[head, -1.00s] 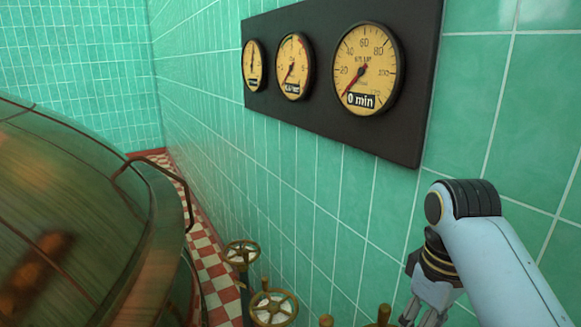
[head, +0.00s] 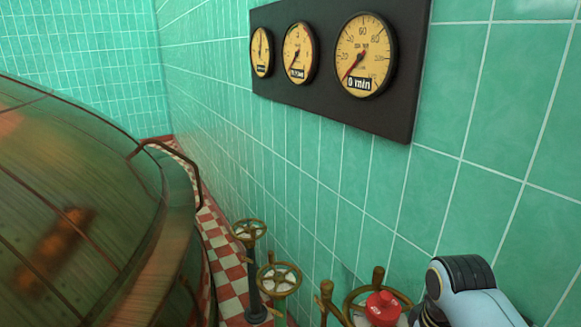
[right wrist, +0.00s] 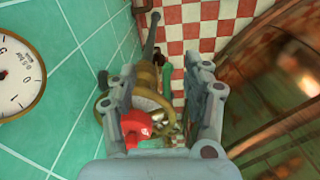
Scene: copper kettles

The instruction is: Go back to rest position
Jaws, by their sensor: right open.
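My right arm is at the lower right of the head view, where its gripper is cut off by the bottom edge. In the right wrist view my right gripper (right wrist: 163,105) is open, its two fingers apart with nothing held between them. Beyond the fingers are a red knob (right wrist: 137,126) and a brass handwheel (right wrist: 152,104), partly hidden by the left finger. In the head view the red knob (head: 382,308) sits at the brass ring near my right arm. My left gripper is not in view.
A large copper kettle (head: 70,200) with a rail (head: 180,155) fills the left. Two valve handwheels (head: 249,231) (head: 279,280) stand by the green tiled wall. A black panel (head: 330,105) carries three gauges, the nearest reading 0 min. A checkered floor strip (head: 222,262) lies between.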

